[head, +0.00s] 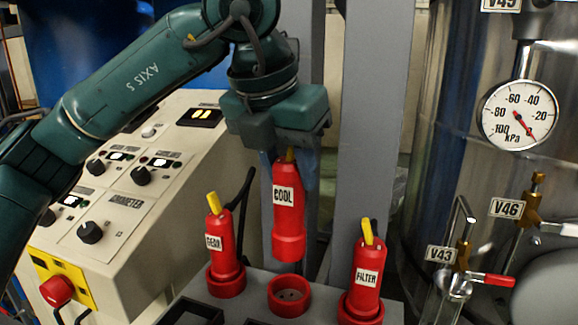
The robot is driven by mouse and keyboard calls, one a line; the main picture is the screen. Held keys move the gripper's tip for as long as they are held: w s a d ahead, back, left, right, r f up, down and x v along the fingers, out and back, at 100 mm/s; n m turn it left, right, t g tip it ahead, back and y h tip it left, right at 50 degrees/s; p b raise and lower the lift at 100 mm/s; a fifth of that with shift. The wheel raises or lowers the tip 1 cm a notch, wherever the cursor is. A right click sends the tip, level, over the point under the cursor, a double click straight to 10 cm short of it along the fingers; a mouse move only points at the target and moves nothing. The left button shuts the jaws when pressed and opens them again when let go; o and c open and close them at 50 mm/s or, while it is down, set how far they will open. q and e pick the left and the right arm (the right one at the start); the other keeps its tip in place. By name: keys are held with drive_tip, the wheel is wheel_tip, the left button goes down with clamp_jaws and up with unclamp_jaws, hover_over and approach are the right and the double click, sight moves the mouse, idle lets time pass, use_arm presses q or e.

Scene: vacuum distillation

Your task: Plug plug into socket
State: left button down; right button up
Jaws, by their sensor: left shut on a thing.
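My left gripper (290,158) points down and is shut on the top of a red plug labelled COOL (289,225). The plug hangs upright with its open collar end down. A round red socket (289,295) with small holes inside sits on the grey bench top, empty. The plug is just above it and apart from it, nearly in line in the picture. The exact gap in depth is hard to tell. My right gripper is not in view.
A control panel (120,195) with knobs is at left. A steel tank with a gauge (518,114) and valves is at right.

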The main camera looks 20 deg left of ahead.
sight(289, 205)
use_arm(q)
drive_tip(key=shift+f+b, duration=0.35)
drive_tip(key=shift+f, duration=0.25)
drive_tip(key=shift+f+b, duration=0.8)
drive_tip(key=shift+f, duration=0.1)
drive_tip(key=shift+f+b, duration=0.85)
drive_tip(key=shift+f, duration=0.35)
drive_tip(key=shift+b, duration=0.3)
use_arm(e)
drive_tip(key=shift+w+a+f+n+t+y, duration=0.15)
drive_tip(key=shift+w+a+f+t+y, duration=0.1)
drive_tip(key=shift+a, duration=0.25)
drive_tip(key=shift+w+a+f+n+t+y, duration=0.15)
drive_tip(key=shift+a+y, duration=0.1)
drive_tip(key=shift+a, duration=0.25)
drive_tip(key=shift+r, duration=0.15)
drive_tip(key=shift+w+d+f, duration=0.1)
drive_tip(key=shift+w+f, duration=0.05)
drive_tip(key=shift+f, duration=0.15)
use_arm(q)
drive_tip(key=shift+b, duration=0.4)
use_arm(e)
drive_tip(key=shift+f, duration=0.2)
